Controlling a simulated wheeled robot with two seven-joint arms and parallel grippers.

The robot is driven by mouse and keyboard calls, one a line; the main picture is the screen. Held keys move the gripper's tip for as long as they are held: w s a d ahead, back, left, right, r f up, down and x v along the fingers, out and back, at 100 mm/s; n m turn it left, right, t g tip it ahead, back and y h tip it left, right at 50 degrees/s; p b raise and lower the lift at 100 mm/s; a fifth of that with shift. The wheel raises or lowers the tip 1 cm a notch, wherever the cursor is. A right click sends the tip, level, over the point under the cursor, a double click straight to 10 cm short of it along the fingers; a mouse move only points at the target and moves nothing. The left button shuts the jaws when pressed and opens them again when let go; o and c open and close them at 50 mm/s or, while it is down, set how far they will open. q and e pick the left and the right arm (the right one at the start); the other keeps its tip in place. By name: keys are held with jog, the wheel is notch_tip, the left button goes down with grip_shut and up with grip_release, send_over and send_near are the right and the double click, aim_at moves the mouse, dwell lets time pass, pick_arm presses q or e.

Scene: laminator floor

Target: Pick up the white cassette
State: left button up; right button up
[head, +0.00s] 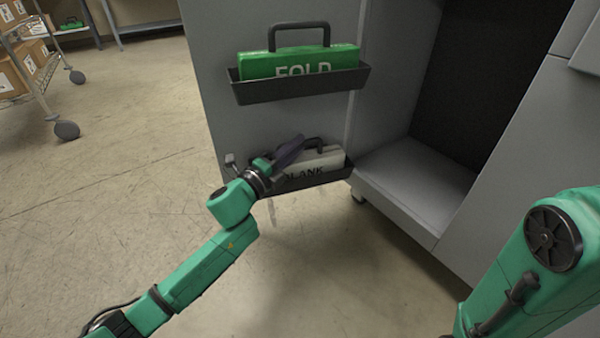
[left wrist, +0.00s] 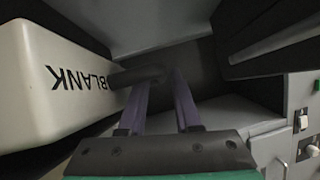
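The white cassette (head: 325,161), marked BLANK, sits in the lower dark holder on the grey cabinet's side. Its black handle (head: 314,143) stands up from its top. My left gripper (head: 292,150) is at the handle's left side and hides part of the cassette. In the left wrist view the cassette (left wrist: 48,85) lies at left, and its handle (left wrist: 138,76) reaches across the tip of the left finger. The two purple fingers (left wrist: 162,80) are apart, so the gripper is open. I cannot tell whether the handle is between them. My right arm shows at right, its gripper out of view.
A green cassette (head: 300,62) marked FOLD sits in the upper holder (head: 302,86), above the white one. An open cabinet compartment (head: 415,180) is to the right. A wheeled rack with boxes (head: 30,60) stands far left. The floor (head: 120,190) at left is clear.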

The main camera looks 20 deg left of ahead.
pick_arm(q)
grip_shut()
dwell(1.4)
